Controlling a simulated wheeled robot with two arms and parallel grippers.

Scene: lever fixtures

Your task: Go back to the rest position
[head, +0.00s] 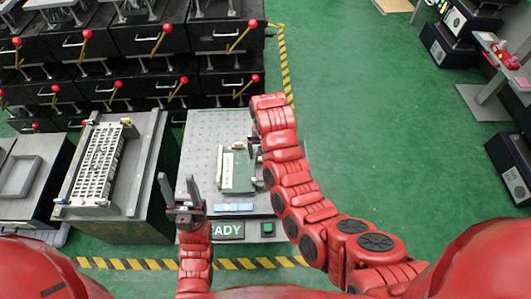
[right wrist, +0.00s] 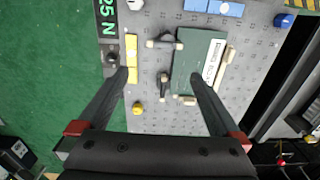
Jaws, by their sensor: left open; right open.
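My left gripper (head: 182,208) is upright in the head view with its two dark fingers apart. It is empty and stands in front of the left edge of the grey perforated plate (head: 200,130). My right arm reaches in from the right and curves over the plate's right side. In the head view its own links mostly hide its gripper. In the right wrist view the right gripper (right wrist: 159,76) has its fingers spread wide with nothing held. Its fingers are over the plate, around dark clamps and the left part of a green board (right wrist: 193,58). I cannot tell its height.
Fixtures with red-knobbed levers (head: 86,33) fill the back left. A white grid tray (head: 101,160) sits on a grey block at left. Green floor (head: 355,120) is clear at right.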

